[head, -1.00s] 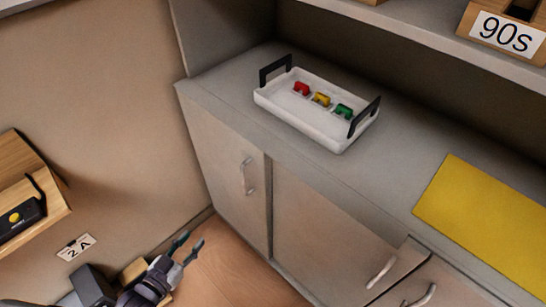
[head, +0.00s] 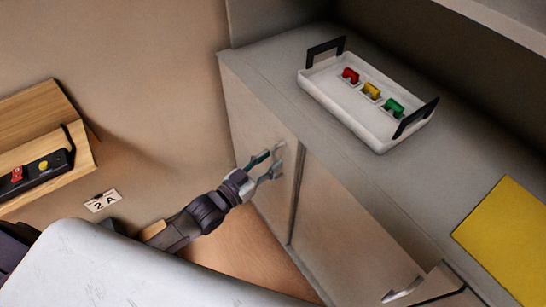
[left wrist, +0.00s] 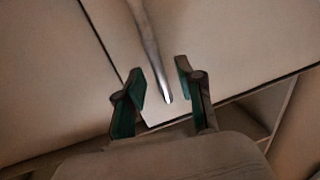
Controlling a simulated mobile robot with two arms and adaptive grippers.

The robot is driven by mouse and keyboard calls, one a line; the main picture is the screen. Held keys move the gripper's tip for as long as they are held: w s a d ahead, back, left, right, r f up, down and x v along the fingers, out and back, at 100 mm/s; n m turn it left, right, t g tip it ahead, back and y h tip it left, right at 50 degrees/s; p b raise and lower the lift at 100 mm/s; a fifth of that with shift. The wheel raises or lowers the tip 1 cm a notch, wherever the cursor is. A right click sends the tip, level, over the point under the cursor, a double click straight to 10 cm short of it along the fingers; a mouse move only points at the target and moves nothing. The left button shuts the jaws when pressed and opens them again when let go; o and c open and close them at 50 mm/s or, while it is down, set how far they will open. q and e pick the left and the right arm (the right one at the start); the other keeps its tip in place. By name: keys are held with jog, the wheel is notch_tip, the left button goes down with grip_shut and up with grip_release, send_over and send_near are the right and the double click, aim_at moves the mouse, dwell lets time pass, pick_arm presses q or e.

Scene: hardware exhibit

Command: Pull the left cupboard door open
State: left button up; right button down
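The left cupboard door (head: 262,128) is a grey-beige panel under the counter and looks closed. Its metal bar handle (head: 280,151) is near the door's right edge, partly hidden by my left gripper (head: 273,163). The gripper is open, with its fingertips at the handle. In the left wrist view, the handle (left wrist: 150,45) runs down from the top, and its lower end lies between the two spread fingers of the left gripper (left wrist: 160,76). I cannot tell whether either finger touches it. My right gripper is not in view.
A white tray (head: 345,112) with black handles and red, yellow and green pieces stands on the counter (head: 262,62). A yellow sheet (head: 510,240) lies to the right. Another cupboard door (head: 345,225) adjoins. A wooden holder (head: 45,105) is on the left wall, above the 2A label (head: 103,201).

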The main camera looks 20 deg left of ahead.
pick_arm(q)
jog(key=shift+x, duration=0.95)
grip_shut()
